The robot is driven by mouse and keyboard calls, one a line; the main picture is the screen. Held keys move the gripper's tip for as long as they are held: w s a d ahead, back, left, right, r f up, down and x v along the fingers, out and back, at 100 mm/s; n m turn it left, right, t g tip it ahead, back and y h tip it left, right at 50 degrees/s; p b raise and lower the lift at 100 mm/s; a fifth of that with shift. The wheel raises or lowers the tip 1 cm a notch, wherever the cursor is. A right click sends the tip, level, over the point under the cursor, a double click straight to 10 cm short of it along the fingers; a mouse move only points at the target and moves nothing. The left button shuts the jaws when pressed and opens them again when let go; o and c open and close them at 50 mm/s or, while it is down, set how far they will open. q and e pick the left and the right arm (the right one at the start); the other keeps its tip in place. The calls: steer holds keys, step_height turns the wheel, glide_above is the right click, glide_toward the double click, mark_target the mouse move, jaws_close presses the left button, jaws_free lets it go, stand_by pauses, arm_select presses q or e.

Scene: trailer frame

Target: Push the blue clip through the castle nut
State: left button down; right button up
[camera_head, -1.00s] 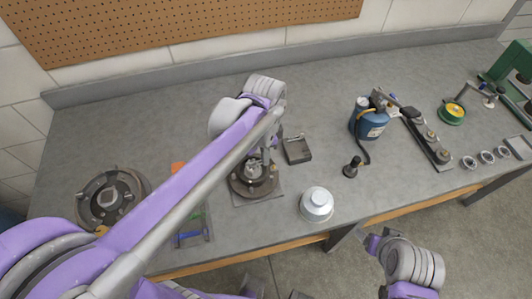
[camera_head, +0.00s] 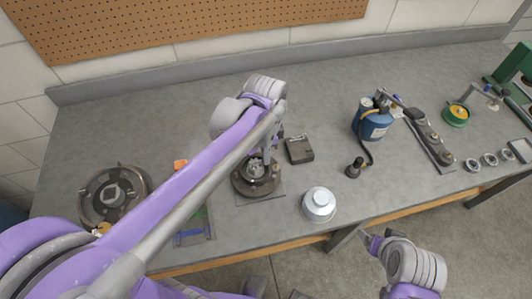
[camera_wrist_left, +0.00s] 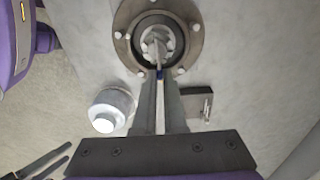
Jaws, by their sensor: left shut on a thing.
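The castle nut (camera_wrist_left: 157,45) sits in the middle of a dark round hub with studs (camera_wrist_left: 122,35). The hub also shows in the head view (camera_head: 256,186), standing on a flat plate. My left gripper (camera_wrist_left: 160,76) is shut on the blue clip (camera_wrist_left: 160,72), of which only a small blue bit shows between the fingertips. The tips are at the near side of the nut; I cannot tell whether the clip touches it or is in a slot. In the head view my left gripper (camera_head: 265,160) is over the hub. My right gripper (camera_head: 372,242) is off the bench's front edge, its fingers unclear.
A white cup-like cap (camera_head: 319,204) stands right of the hub, and a small dark box (camera_head: 299,150) lies behind it. A blue canister (camera_head: 371,122) with a hose stands farther right. The back of the bench is clear.

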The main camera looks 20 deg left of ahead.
arm_select(q)
steer(key=c, duration=0.5)
jaws_free()
steer(key=shift+r, duration=0.15)
arm_select(e)
steer(key=shift+r, duration=0.1)
arm_select(q)
steer(key=shift+r+p, duration=1.9)
steer(key=shift+r, duration=1.5)
steer(key=shift+w, duration=0.1)
arm_select(e)
steer(key=shift+t, duration=0.3)
steer(key=r, duration=0.1)
steer(key=w+r, duration=0.1)
steer(key=r, duration=0.1)
steer(key=w+r, duration=0.1)
steer(key=r, duration=0.1)
steer(key=shift+w+r, duration=0.1)
steer(key=shift+w, duration=0.15)
steer(key=shift+s, duration=0.1)
arm_select(q)
steer(key=shift+s, duration=0.2)
